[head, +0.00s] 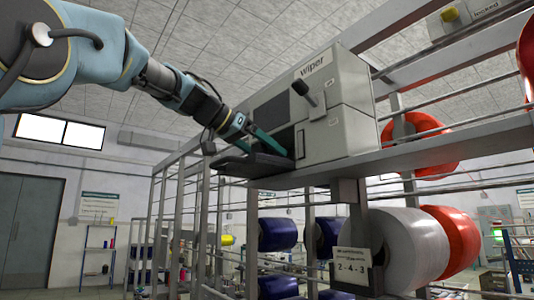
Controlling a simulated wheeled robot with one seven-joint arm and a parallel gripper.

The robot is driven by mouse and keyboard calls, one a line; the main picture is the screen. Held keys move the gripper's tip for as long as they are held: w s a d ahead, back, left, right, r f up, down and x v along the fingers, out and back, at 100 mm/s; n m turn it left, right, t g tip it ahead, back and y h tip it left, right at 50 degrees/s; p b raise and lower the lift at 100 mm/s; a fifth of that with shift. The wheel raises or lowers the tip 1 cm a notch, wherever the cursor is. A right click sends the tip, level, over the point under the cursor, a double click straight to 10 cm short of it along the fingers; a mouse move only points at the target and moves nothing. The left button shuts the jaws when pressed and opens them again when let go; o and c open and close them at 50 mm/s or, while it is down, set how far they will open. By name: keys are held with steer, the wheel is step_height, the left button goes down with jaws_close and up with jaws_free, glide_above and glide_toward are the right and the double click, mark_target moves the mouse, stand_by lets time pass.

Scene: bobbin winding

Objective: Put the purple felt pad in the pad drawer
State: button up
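The grey wiper unit (345,130), labelled "wiper", sits on the upper rail of the rack. A dark tray or drawer (238,166) sticks out from its lower left side; I cannot read any label that names it the pad drawer. My gripper (280,149) reaches down from the upper left, its greenish fingers just above this tray and close to the unit's dark front opening. The fingers are seen side-on, so their gap does not show. I see no purple felt pad; one between the fingers or inside the tray would be hidden from this low angle.
A dark lever (303,88) juts from the unit's front, above and right of my gripper. Metal rails and posts (205,215) stand below. A white spool (409,250), red spools (458,240) and dark blue spools (277,234) hang on the rack.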

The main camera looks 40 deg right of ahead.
steer(key=b+v, duration=0.3)
steer(key=v, duration=0.9)
